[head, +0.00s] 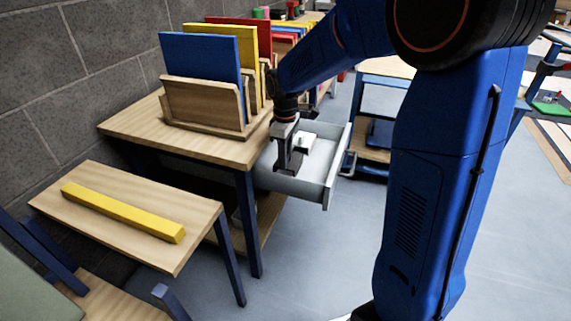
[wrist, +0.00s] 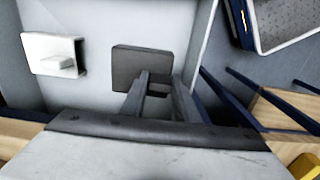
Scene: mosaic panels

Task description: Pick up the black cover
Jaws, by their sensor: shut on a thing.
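The black cover (wrist: 128,62) is a dark, flat square piece inside the open grey drawer (wrist: 100,22) in the wrist view. My gripper (wrist: 160,88) reaches down into the drawer with its fingers shut at the cover, near its lower right part. What exactly lies between the fingertips is partly hidden by the fingers. In the head view my gripper (head: 290,160) is inside the drawer (head: 314,193), and the black cover cannot be made out clearly behind it. I cannot tell whether the cover touches the drawer floor.
A white cover (wrist: 52,54) with a raised block lies in the drawer left of the black one. The wooden table (head: 130,127) above holds a rack (head: 200,103) with blue, yellow and red panels. A yellow bar (head: 122,212) lies on a lower table.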

